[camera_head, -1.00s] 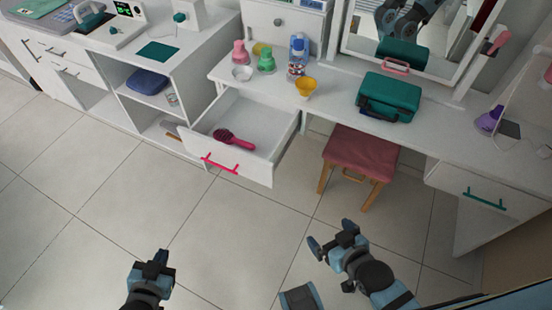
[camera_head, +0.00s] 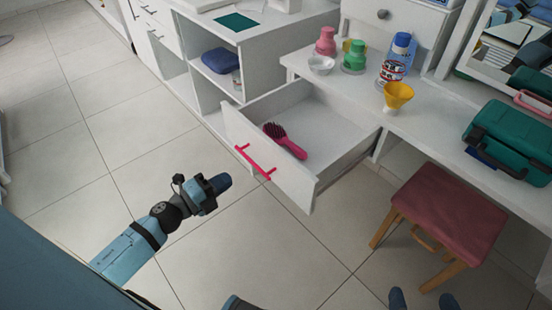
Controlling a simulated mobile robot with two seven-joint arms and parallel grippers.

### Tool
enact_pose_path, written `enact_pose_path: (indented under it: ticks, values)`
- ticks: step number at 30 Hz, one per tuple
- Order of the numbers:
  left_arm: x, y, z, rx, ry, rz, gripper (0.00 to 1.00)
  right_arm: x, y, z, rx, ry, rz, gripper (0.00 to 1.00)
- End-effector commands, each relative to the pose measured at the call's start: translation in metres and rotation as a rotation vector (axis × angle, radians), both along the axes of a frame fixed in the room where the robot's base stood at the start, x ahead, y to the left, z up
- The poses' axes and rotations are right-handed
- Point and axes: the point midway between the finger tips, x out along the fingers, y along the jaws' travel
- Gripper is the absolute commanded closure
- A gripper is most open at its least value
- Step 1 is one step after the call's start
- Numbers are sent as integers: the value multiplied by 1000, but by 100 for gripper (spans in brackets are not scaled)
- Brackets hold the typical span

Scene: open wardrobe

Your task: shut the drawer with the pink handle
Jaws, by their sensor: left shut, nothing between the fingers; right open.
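The white drawer (camera_head: 283,185) under the vanity stands pulled out. Its pink handle (camera_head: 256,163) runs across the front panel. A pink hairbrush (camera_head: 285,141) lies inside the drawer. My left gripper (camera_head: 222,182) is shut and empty, left of and below the handle in the picture, apart from the drawer front. My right gripper (camera_head: 422,299) shows only its two spread fingertips at the bottom edge, below the stool; it is open.
A stool with a red seat (camera_head: 449,217) stands right of the drawer. On the vanity top are a yellow cup (camera_head: 397,96), a blue-capped bottle (camera_head: 396,62) and a green case (camera_head: 510,140). The tiled floor (camera_head: 90,150) at left is clear.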

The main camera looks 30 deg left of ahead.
Motion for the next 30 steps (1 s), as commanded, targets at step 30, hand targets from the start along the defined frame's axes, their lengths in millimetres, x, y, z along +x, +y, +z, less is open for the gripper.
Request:
enact_pose_path:
  ticks: [30]
  values:
    - [127, -53, 0, -1, 2, 1, 100, 2, 3, 6, 16, -27, 5, 0]
